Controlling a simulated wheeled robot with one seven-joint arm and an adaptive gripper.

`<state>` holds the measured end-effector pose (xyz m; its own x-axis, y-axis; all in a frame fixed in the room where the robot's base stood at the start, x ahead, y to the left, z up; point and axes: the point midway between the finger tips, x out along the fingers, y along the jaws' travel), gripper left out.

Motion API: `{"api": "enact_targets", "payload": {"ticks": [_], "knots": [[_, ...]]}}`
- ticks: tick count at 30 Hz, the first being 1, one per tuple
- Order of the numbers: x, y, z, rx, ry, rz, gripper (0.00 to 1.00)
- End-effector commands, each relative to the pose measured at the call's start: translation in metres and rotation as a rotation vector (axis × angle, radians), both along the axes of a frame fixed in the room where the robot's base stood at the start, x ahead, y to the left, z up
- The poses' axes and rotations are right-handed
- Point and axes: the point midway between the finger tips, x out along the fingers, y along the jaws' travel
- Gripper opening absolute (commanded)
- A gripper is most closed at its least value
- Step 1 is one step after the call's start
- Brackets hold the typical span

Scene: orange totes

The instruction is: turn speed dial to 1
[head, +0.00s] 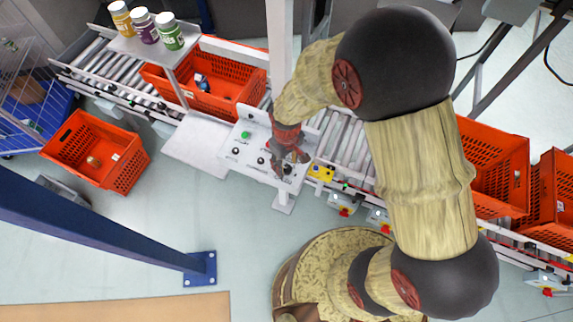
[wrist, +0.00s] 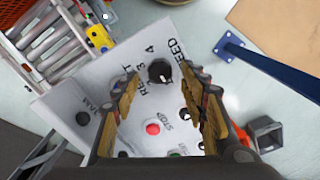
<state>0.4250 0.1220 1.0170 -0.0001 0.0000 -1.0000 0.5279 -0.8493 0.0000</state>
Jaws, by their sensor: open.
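The speed dial (wrist: 160,71) is a round black knob on a white control panel (wrist: 62,92). Printing beside it reads "SPEED", with a 3 and a 4 near its edge. Which number its mark points to is too small to tell. My gripper (wrist: 158,78) is open, its two fingers on either side of the dial in the wrist view. Whether they touch it cannot be told. In the head view my gripper (head: 290,156) is over the right end of the panel (head: 226,152), partly covering it; the dial is hard to make out there.
A red stop button (wrist: 153,128) and a black knob (wrist: 83,118) are near the dial. A green button (head: 245,135) is on the panel's left. A yellow box (head: 321,172) sits just right. Orange totes (head: 97,150) and a blue post (head: 110,225) stand around.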

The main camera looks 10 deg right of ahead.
Motion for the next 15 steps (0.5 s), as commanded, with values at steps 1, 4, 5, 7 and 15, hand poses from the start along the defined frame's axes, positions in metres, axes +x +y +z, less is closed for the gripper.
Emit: {"api": "enact_targets", "payload": {"ticks": [1, 4, 5, 7, 15], "knots": [[0.001, 0.0, 0.01, 0.002, -0.005, 0.0, 0.44], [0.001, 0.0, 0.031, 0.002, -0.005, 0.0, 0.44], [0.001, 0.0, 0.037, 0.001, -0.004, 0.0, 0.44], [0.001, 0.0, 0.052, 0.001, -0.004, 0.0, 0.44], [0.0, 0.0, 0.093, 0.0, -0.002, 0.0, 0.44]]}}
